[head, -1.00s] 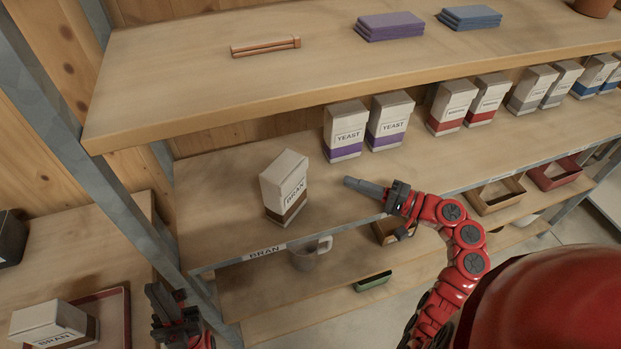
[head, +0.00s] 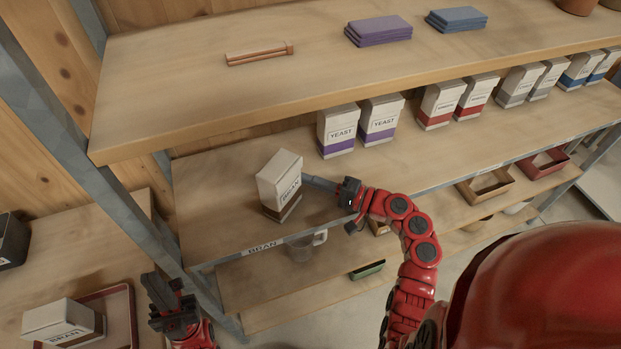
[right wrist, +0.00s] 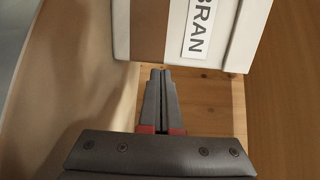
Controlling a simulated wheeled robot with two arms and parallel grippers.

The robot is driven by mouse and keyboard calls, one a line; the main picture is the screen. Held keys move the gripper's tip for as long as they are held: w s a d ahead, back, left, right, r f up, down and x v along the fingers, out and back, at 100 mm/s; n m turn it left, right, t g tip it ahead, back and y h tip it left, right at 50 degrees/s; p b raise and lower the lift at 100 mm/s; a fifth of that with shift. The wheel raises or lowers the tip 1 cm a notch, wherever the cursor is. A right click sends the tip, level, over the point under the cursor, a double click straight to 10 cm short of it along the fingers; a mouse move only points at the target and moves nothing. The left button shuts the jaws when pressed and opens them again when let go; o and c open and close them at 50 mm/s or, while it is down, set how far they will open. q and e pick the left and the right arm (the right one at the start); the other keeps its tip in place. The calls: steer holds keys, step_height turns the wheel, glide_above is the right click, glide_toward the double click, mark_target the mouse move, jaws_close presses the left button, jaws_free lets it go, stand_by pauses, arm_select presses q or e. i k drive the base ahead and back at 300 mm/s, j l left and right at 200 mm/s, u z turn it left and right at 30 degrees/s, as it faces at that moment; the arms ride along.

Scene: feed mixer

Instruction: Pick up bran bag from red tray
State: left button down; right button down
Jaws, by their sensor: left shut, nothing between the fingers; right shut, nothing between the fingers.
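One bran bag (head: 60,318), white with a brown band, lies on the red tray (head: 121,300) at the lower left of the head view. My left gripper (head: 168,300) is shut and empty, right of that tray and apart from the bag. A second bran bag (head: 279,182) stands on the middle shelf above the BRAN label, looking slightly tilted. My right gripper (head: 308,181) is shut and empty, its tips at this bag's right side; I cannot tell if they touch. In the right wrist view the shut fingers (right wrist: 158,75) point at the shelf bag (right wrist: 185,30).
Yeast bags (head: 358,126) and other bags stand further right on the middle shelf (head: 215,190). A grey post (head: 130,190) rises between the tray's table and the shelves. A mug (head: 303,247) and a green tray (head: 367,269) are below. A dark box (head: 12,240) sits at the left edge.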

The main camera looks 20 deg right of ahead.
mark_target(66, 323)
steer(key=k+l, duration=0.25)
steer(key=l, duration=0.15)
steer(key=k+l, duration=0.25)
steer(key=l, duration=0.2)
steer(key=k+l, duration=0.25)
steer(key=l, duration=0.15)
